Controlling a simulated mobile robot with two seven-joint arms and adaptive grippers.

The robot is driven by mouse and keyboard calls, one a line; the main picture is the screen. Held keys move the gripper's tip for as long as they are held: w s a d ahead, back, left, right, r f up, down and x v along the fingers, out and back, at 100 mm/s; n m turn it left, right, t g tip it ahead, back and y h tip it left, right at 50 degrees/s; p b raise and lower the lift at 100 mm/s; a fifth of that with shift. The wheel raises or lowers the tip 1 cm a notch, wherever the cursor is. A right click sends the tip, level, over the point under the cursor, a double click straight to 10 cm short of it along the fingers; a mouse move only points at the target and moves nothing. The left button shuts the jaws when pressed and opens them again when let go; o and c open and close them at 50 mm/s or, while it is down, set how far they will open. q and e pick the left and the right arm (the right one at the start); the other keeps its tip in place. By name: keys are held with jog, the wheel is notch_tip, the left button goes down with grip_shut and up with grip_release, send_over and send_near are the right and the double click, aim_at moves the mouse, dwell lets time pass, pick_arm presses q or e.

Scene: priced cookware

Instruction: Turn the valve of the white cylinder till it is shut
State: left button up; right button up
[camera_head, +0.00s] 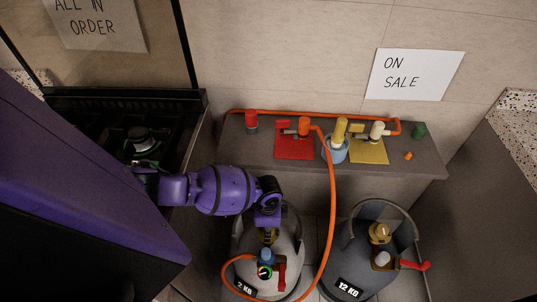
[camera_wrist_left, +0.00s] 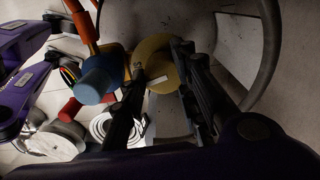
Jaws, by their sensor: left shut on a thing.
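The white cylinder (camera_head: 292,240) stands on the floor below the counter, with a grey collar around its top. Its brass-coloured valve knob (camera_head: 270,237) is partly covered by my left gripper (camera_head: 268,226), which reaches down on it from above. In the left wrist view the round yellow knob (camera_wrist_left: 160,76) sits between the two black fingers of my left gripper (camera_wrist_left: 160,58), which is shut on it. A blue regulator (camera_head: 266,256) with a small dial and a red lever (camera_head: 282,274) sits beside the valve. My right gripper is not in view.
An orange hose (camera_head: 333,200) runs from the regulator up over the counter (camera_head: 420,166). A dark grey cylinder (camera_head: 350,240) with its own brass valve (camera_head: 380,232) and red lever stands close on the right. A black stove (camera_head: 170,125) is at the left.

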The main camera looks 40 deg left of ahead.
pick_arm(q)
jog(key=shift+s+d+f+m, duration=0.1)
jog(key=shift+s+d+m, duration=0.1)
jog(key=shift+m, duration=0.45)
jog(key=shift+s+d+f+m, duration=0.1)
jog(key=shift+s+m, duration=0.1)
jog(key=shift+m, duration=0.45)
jog(key=shift+s, duration=0.1)
jog(key=o, duration=1)
jog(key=shift+o, duration=0.2)
jog(key=shift+a+r, duration=0.1)
jog(key=shift+a, duration=0.05)
jog(key=shift+w, duration=0.2)
jog(key=shift+w+a+r, duration=0.1)
jog(key=shift+r, duration=0.15)
notch_tip(320, 180, up, 12)
jog(key=shift+f, duration=0.2)
